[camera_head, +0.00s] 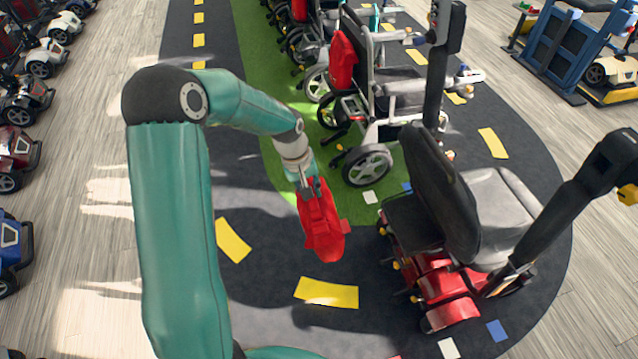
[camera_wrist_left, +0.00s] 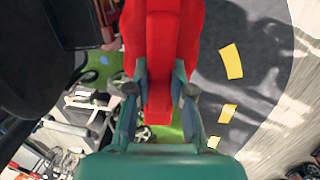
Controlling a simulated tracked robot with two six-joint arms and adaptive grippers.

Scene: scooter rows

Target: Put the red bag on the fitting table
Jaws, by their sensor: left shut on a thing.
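A red bag (camera_head: 321,222) hangs from my left gripper (camera_head: 309,188) in the head view, above the dark track with yellow dashes. My left gripper is shut on the upper end of the bag. In the left wrist view the bag (camera_wrist_left: 176,45) fills the space between and beyond the two fingers of my left gripper (camera_wrist_left: 160,90). Another red bag (camera_head: 343,62) is on the back of a wheelchair (camera_head: 368,100). I cannot make out a fitting table in either view. My right gripper is not in view.
A red mobility scooter with a grey seat (camera_head: 440,230) stands close to the right of the held bag. A row of scooters (camera_head: 18,100) lines the left edge. A blue frame stand (camera_head: 568,50) is at the upper right. Dark track left of the bag is clear.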

